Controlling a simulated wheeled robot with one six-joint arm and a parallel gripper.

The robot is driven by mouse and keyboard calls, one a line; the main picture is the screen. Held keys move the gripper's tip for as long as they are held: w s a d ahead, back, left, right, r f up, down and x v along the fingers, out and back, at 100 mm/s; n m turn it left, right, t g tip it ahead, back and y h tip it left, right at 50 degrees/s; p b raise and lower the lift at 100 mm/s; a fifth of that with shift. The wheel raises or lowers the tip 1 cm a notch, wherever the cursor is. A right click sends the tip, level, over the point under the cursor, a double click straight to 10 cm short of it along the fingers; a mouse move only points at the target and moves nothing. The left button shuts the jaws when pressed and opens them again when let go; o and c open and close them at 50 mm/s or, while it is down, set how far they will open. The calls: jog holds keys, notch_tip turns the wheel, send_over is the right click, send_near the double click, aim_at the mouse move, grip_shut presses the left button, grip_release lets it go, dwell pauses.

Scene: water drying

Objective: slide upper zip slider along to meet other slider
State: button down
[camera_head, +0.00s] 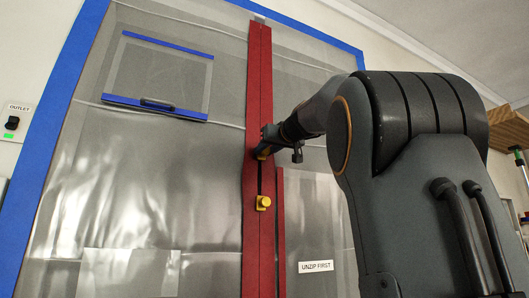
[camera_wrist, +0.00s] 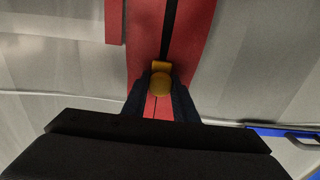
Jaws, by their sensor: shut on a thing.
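A red zip strip (camera_head: 258,90) runs up the plastic sheet. The upper slider (camera_head: 262,156) is yellow and sits partly hidden behind my gripper (camera_head: 267,146). The lower slider (camera_head: 263,202), also yellow, is a short way below it on the strip. A dark open gap (camera_head: 260,180) shows between the two sliders. In the wrist view the upper slider (camera_wrist: 161,82) is between my two dark fingers, which are shut on it. There the dark gap (camera_wrist: 170,32) runs away from the slider at the picture's top, and a thin closed seam shows between the fingers.
A blue-edged window flap (camera_head: 160,75) with a dark handle is at upper left. A second, shorter red strip (camera_head: 281,230) runs beside the zip at lower right. A label "UNZIP FIRST" (camera_head: 316,267) is on the sheet. Blue tape (camera_head: 60,110) borders the sheet.

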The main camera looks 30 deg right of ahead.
notch_tip(320, 180, down, 12)
jog(key=b, duration=1.3)
jog(key=shift+f, duration=0.25)
jog(key=c, duration=1.4)
grip_release()
jog(key=shift+c, duration=0.2)
jog(key=shift+s, duration=0.1)
jog(key=s, duration=0.7)
jog(key=shift+s+a+b, duration=0.25)
jog(key=shift+s+b, duration=0.1)
jog(key=shift+b, duration=0.05)
